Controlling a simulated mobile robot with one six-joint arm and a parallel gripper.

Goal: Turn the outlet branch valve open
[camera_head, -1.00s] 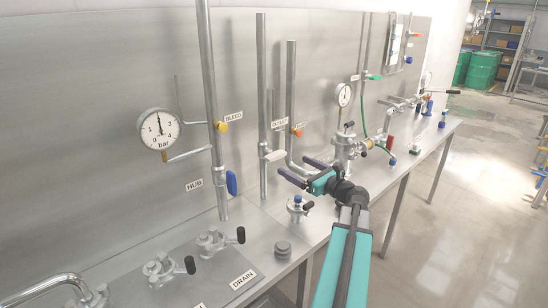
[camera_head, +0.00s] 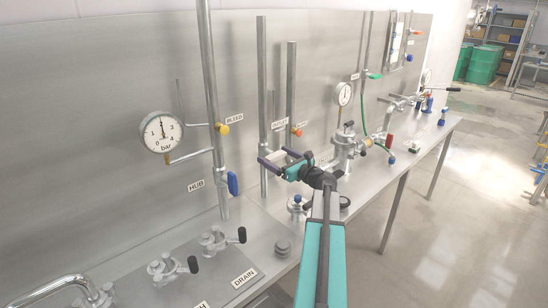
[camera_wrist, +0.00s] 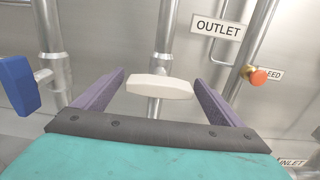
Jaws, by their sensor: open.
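The outlet branch valve has a white bar handle (camera_wrist: 160,87), lying crosswise on a vertical steel pipe (camera_wrist: 165,40) in the wrist view. The OUTLET label (camera_wrist: 218,28) is on the panel up and right of it. My gripper (camera_head: 264,157) is open and empty in front of this valve in the head view, where its fingers and wrist hide most of the handle. In the wrist view the purple fingers stand left and right of the handle, with a gap on each side. I cannot tell how deep the handle sits between them.
A blue handle (camera_wrist: 18,86) is left of the gripper, and an orange knob (camera_wrist: 258,76) is on its right. A yellow knob (camera_head: 222,128) and a pressure gauge (camera_head: 161,130) are farther left.

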